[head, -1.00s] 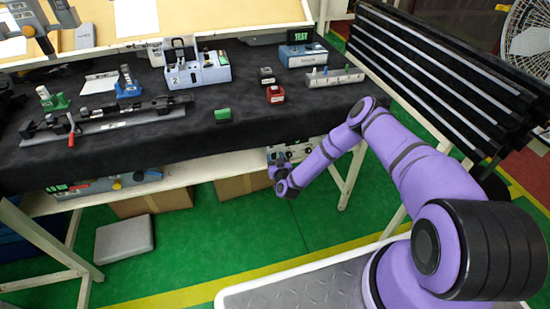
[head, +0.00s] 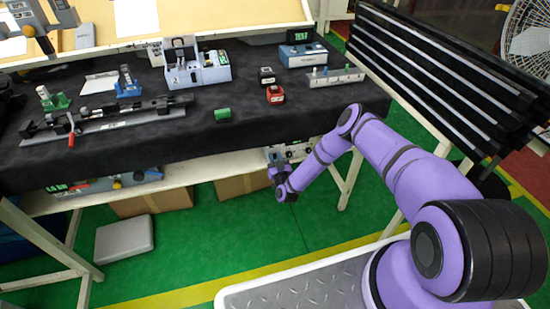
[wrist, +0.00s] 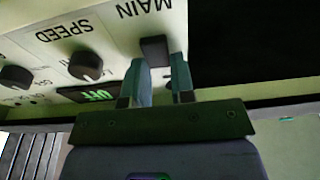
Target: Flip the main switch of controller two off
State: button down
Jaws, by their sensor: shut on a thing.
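A pale controller (wrist: 110,25) fills the upper left of the wrist view, its lettering upside down. Its black main switch (wrist: 155,48) stands beside the word MAIN. My gripper (wrist: 162,68) is shut on this switch, one finger at each side. A green-lit display (wrist: 88,94) on the panel appears to read OFF, upside down. In the head view the controller (head: 292,150) sits on the shelf under the table, partly behind my arm. My gripper's fingers are hidden there. No controller number is legible.
A SPEED knob (wrist: 86,64) and another knob (wrist: 15,77) are left of the switch. The black-covered table (head: 170,140) overhangs the shelf. Another controller (head: 105,183) is at the shelf's left. Cardboard boxes (head: 243,185) stand below.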

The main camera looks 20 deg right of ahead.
jog(key=shift+s+f+t, duration=0.1)
jog(key=shift+f+t, duration=0.1)
jog(key=shift+t, duration=0.7)
jog(key=c, duration=1)
grip_release()
jog(key=shift+o, duration=0.2)
jog(key=v, duration=1)
jog(key=shift+s, duration=0.35)
jog(key=shift+f, duration=0.15)
